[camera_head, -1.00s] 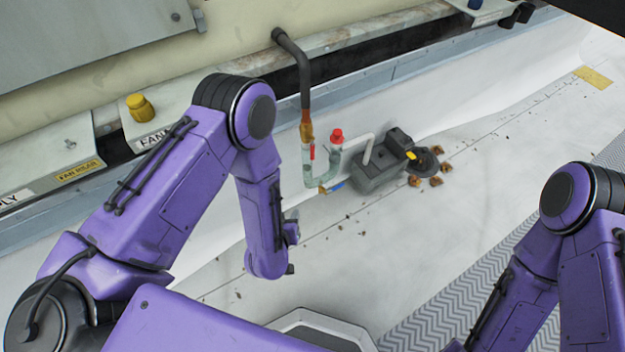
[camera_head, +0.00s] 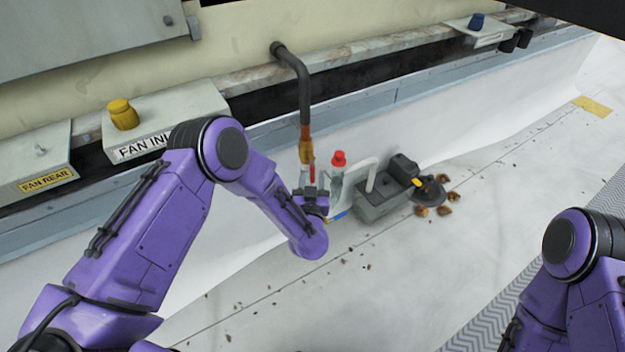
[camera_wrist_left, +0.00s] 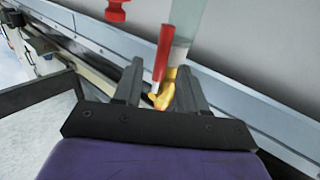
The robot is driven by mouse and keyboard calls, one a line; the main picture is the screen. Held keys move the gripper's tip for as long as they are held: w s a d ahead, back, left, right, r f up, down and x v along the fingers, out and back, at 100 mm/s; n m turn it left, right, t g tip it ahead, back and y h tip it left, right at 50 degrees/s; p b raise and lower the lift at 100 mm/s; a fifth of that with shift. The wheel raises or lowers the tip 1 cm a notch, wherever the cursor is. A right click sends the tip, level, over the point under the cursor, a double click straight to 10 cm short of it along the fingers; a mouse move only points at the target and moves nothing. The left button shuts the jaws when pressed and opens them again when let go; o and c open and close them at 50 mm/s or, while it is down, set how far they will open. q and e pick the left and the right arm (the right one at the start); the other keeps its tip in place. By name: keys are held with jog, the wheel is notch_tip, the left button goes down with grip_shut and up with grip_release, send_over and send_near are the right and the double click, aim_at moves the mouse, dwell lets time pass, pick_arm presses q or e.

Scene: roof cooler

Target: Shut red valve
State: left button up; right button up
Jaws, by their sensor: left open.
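The red valve has a red lever (camera_wrist_left: 163,52) on a yellow brass body (camera_wrist_left: 165,95), joined to a clear tube (camera_wrist_left: 189,22) in the left wrist view. In the head view the red lever (camera_head: 311,172) shows just above my left gripper (camera_head: 310,190), and the body is partly hidden. My left gripper is open. In the left wrist view its two fingers (camera_wrist_left: 160,88) stand on either side of the lever's end and the brass body. I cannot tell whether either finger touches them. My right gripper is out of view; only part of the right arm shows.
A red cap (camera_head: 338,158) tops a clear tube close beside the lever. A dark pipe (camera_head: 303,85) comes down from above. A grey pump box (camera_head: 383,205) with a white pipe stands to the right, near brown leaves (camera_head: 446,208).

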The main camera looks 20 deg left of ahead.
pick_arm(q)
jog(key=shift+w+a, duration=0.2)
jog(key=shift+w, duration=0.4)
grip_shut()
